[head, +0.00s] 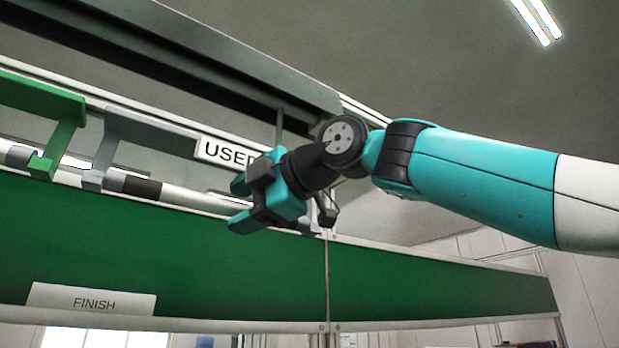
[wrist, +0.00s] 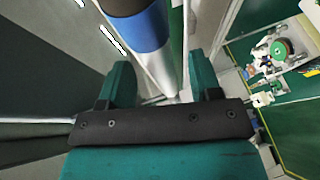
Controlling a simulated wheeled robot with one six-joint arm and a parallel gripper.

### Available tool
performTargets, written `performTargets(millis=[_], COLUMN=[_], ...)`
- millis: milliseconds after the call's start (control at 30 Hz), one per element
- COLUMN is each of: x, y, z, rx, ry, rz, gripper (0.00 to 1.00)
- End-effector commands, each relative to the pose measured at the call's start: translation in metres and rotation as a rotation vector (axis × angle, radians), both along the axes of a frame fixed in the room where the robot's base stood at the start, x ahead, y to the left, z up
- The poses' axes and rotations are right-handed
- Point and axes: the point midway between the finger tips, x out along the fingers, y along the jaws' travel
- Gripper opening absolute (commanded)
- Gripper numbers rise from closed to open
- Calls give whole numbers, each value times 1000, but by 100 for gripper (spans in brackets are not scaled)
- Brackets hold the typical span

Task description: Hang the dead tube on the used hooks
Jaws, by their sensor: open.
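A long white tube (head: 186,195) with a dark brown band runs along the top of the green panel in the head view. It passes at the lower ends of a grey hook (head: 108,150) and a green hook (head: 62,108); I cannot tell if it bears on them. A "USED" label (head: 226,152) is beside the grey hook. My gripper (head: 240,204) is open at the tube's right part, hiding some of it. In the wrist view, a tube (wrist: 152,35) with blue and dark bands shows between and beyond my open fingers (wrist: 163,80). Contact is unclear.
A dark overhead rail (head: 200,55) runs above the hooks. The green panel (head: 200,260) below carries a "FINISH" label (head: 92,299). A cluttered workbench (wrist: 280,55) shows at the right of the wrist view.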

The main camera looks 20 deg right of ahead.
Motion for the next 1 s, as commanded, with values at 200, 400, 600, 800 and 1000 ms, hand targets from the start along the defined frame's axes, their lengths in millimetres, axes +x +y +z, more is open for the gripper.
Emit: performTargets(millis=[200, 400, 600, 800, 1000], x=[-29, -66, -91, -110, -122], y=[-26, -57, -79, -95, -103], z=[8, 20, 30, 34, 37], rx=[2, -2, 0, 0, 1], ry=[-8, -6, -6, -5, -8], rz=[-7, -11, -12, -12, -7], gripper=[58, 58, 58, 58, 58])
